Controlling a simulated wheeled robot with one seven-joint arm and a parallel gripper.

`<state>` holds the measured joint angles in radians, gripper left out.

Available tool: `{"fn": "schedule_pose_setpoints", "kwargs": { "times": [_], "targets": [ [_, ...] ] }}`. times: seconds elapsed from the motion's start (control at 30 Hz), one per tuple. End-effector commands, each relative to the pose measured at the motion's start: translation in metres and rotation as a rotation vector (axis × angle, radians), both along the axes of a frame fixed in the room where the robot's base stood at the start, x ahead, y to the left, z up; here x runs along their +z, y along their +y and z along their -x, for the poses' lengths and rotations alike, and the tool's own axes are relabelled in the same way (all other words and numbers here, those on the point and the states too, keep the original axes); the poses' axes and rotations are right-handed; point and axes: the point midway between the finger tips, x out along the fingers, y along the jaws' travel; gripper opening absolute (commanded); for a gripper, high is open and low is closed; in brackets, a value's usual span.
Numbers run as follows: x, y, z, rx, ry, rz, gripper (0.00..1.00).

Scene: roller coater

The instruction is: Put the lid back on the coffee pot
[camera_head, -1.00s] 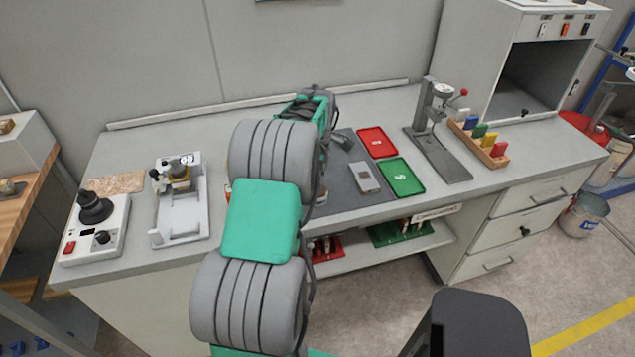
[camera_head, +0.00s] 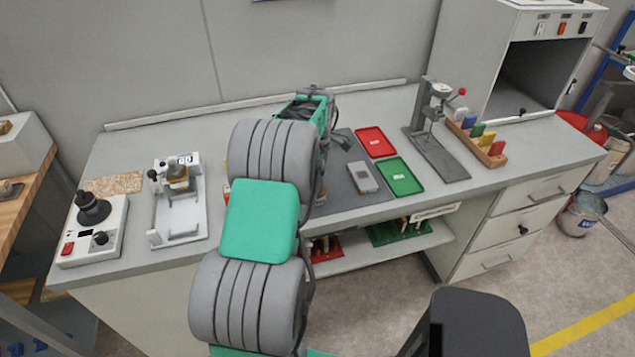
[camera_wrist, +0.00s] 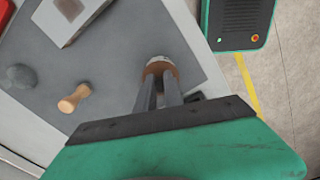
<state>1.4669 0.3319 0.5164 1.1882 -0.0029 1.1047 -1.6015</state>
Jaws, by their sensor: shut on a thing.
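I cannot make out a coffee pot or a separate lid in either view. In the wrist view my gripper (camera_wrist: 160,84) is shut on a small round brown thing with a pale top (camera_wrist: 160,66). The fingers cover part of it, and I cannot tell whether it is a lid or touches the surface below. In the head view my arm hides my gripper and what it holds.
Beside it lie a wooden knob-like piece (camera_wrist: 74,98) and a grey rounded thing (camera_wrist: 20,77). The bench (camera_head: 245,110) also carries a grey device (camera_head: 362,177), red tray (camera_head: 375,142), green tray (camera_head: 400,177), gauge stand (camera_head: 438,130) and black-topped unit (camera_head: 93,225).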

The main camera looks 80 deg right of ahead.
Motion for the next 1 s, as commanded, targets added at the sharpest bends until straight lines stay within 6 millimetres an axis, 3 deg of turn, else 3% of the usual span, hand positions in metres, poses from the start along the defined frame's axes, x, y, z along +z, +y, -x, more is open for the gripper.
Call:
{"fn": "schedule_pose_setpoints", "kwargs": {
  "times": [0.83, 0.87, 1.0],
  "targets": [
    [-0.0033, 0.0001, 0.0001, 0.0, 0.0, 0.0, 0.0],
    [-0.0033, 0.0001, 0.0001, 0.0, 0.0, 0.0, 0.13],
    [-0.0033, 0.0001, 0.0001, 0.0, 0.0, 0.0, 0.24]
  ]
}}
